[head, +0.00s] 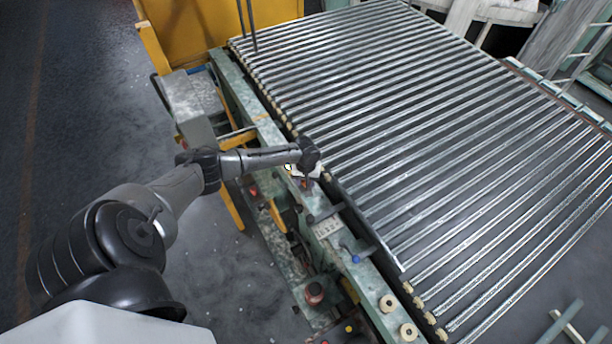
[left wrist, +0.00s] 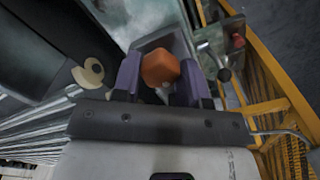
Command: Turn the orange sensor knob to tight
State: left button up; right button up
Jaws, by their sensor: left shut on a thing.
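The orange sensor knob (left wrist: 160,68) shows in the left wrist view between the two purple-grey fingers of my left gripper (left wrist: 160,80). The fingers are shut on it from both sides. In the head view my left arm reaches in from the left and its gripper (head: 306,180) points down at the green side rail of the roller conveyor. There the knob is mostly hidden by the wrist, with only a small orange-red spot showing below it. I cannot read the knob's turn angle. My right gripper is in neither view.
The roller conveyor (head: 430,130) fills the right side of the head view. A blue knob (head: 356,259) and a lever plate (head: 327,226) sit on the rail nearer me. A yellow panel (head: 200,25) stands at the far end. Floor at left is clear.

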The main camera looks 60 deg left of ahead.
pick_arm(q)
jog(key=m+p, duration=0.1)
jog(key=m, duration=0.3)
jog(key=shift+m, duration=0.3)
jog(key=m+p, duration=0.1)
jog(key=m, duration=0.3)
jog(key=shift+m, duration=0.3)
jog(key=m, duration=0.3)
jog(key=shift+m, duration=0.3)
jog(key=m, duration=0.2)
jog(key=shift+m, duration=0.3)
jog(key=m+b, duration=0.1)
jog(key=m, duration=0.2)
jog(key=shift+m, duration=0.8)
jog(key=o, duration=0.9)
